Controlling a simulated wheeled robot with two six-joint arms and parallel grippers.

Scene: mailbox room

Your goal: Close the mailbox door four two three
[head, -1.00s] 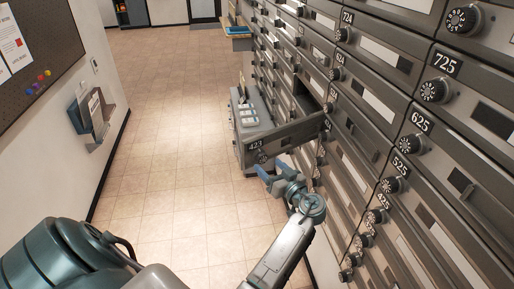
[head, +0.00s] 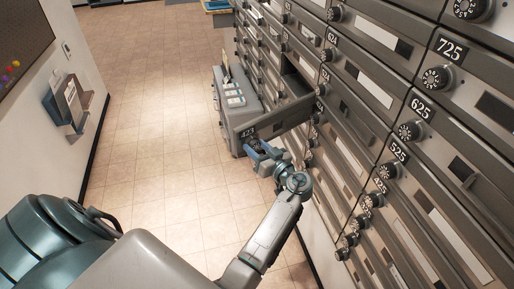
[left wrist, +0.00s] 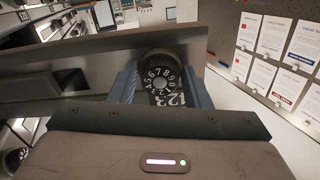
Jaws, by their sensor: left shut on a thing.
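The mailbox door 423 (head: 285,115) stands open in the head view, swung out from the mailbox wall into the aisle. Its number label is near its free left end. My left gripper (head: 252,149) is at that end, just below the label. In the left wrist view the door's grey panel (left wrist: 68,62) crosses the picture. Its black combination dial (left wrist: 160,77) sits between the two blue fingers of my left gripper (left wrist: 158,88), which is shut on it. In the head view the gripper mostly hides the dial. My right gripper is not in view.
The mailbox wall (head: 375,95) fills the right side, with protruding dials close to my left arm. A grey cabinet (head: 238,100) with papers on top stands behind the door. A wall rack (head: 70,103) hangs at the left. The tiled floor (head: 150,150) between is clear.

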